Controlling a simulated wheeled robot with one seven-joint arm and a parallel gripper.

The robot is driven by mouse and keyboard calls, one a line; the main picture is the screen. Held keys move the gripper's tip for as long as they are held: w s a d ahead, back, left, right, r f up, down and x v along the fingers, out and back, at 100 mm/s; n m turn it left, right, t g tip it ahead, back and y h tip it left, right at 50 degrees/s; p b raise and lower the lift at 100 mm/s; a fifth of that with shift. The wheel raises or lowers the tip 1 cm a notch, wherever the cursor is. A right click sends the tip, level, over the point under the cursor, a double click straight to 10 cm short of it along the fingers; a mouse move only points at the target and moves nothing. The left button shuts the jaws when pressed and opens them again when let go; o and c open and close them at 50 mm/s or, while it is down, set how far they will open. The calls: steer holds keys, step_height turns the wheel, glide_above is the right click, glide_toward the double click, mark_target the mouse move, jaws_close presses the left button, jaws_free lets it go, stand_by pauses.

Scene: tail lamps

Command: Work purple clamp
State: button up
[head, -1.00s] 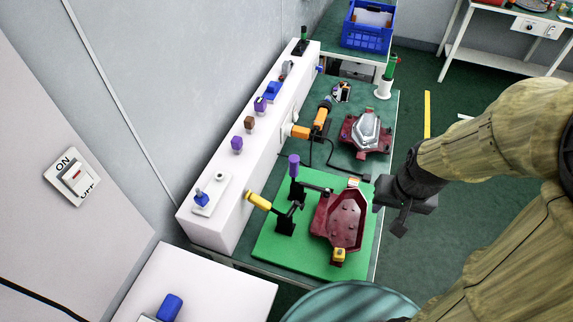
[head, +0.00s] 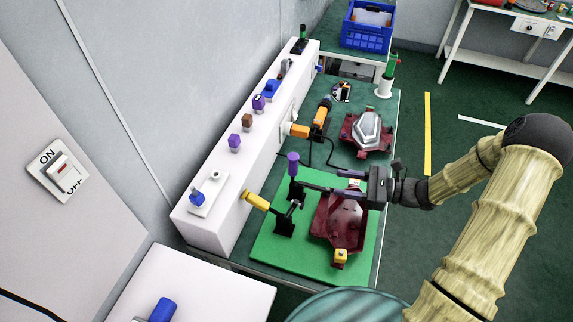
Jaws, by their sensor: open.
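The purple clamp has an upright purple handle (head: 293,163) on a dark base at the back left of the green board (head: 270,244). Its dark arm points right, toward the dark red lamp housing (head: 328,226) on the board. My gripper (head: 342,183) is open and lies over the back end of the housing, with its fingers pointing left toward the clamp. It is to the right of the purple handle and apart from it. The gripper hides part of the housing, and its fingers overlap the clamp arm in the picture, so contact there cannot be told.
A second clamp with a yellow handle (head: 256,201) stands at the board's left. An orange and black tool (head: 320,118) and another lamp (head: 367,131) lie behind. A white ledge (head: 212,170) with colored knobs runs along the left. A green and white post (head: 386,80) stands farther back.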

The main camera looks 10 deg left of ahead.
mark_target(293, 171)
steer(key=shift+w+d+m+t+y, duration=0.3)
steer(key=shift+w+m+t+y, duration=0.1)
steer(key=shift+w+m+t, duration=0.35)
steer(key=shift+w+a, duration=0.1)
steer(key=w+a+p, duration=0.2)
steer(key=a, duration=1.5)
steer(key=shift+w+p, duration=0.15)
steer(key=shift+p, duration=0.2)
steer(key=shift+c, duration=0.4)
jaws_close()
